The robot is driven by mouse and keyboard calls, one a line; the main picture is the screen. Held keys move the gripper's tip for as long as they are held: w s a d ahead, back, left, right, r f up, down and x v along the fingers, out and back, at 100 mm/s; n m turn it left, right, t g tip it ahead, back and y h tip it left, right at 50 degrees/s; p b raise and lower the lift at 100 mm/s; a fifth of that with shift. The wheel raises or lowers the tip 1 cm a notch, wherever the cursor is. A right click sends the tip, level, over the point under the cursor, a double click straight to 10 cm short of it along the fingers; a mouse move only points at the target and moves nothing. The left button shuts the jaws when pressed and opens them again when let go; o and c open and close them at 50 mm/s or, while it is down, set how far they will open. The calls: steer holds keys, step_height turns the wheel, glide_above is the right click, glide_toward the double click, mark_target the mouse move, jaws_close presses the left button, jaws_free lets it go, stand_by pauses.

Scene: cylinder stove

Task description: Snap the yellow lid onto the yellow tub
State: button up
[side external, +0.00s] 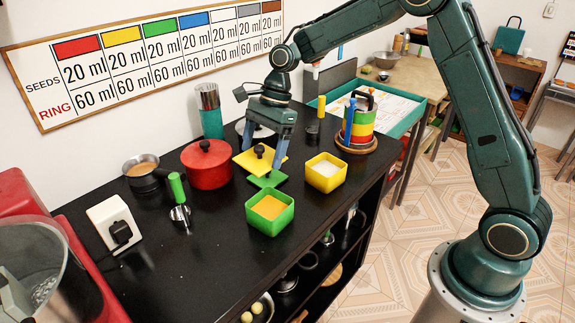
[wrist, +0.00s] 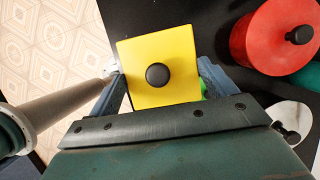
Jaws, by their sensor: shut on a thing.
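The yellow lid (side external: 245,161) is a flat square with a round black knob. My gripper (side external: 264,156) is shut on it by opposite edges and holds it roughly level, above the green lid on the counter. In the wrist view the yellow lid (wrist: 180,50) lies between the two fingers of my gripper (wrist: 160,75), its knob facing the camera. The yellow tub (side external: 325,184) stands open on the counter, right of the held lid, with white contents. The tub is not visible in the wrist view.
The green lid (side external: 268,181) lies below the held lid. The green tub (side external: 270,222) with orange contents stands in front. A red pot (side external: 206,166) is at left, and a striped canister (side external: 359,122) stands behind the yellow tub. The counter's front left (side external: 200,260) is clear.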

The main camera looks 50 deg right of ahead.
steer(key=s+d+f, duration=0.2)
steer(key=d, duration=0.9)
steer(key=s+d+f, duration=0.2)
steer(key=d, duration=0.8)
steer(key=shift+s+d+m, duration=0.15)
steer(key=shift+d+m, duration=0.15)
steer(key=shift+d, duration=0.1)
steer(key=shift+f, duration=0.15)
steer(key=shift+f, duration=2.95)
steer(key=shift+f, duration=0.2)
steer(key=o, duration=0.8)
steer(key=shift+o, duration=0.2)
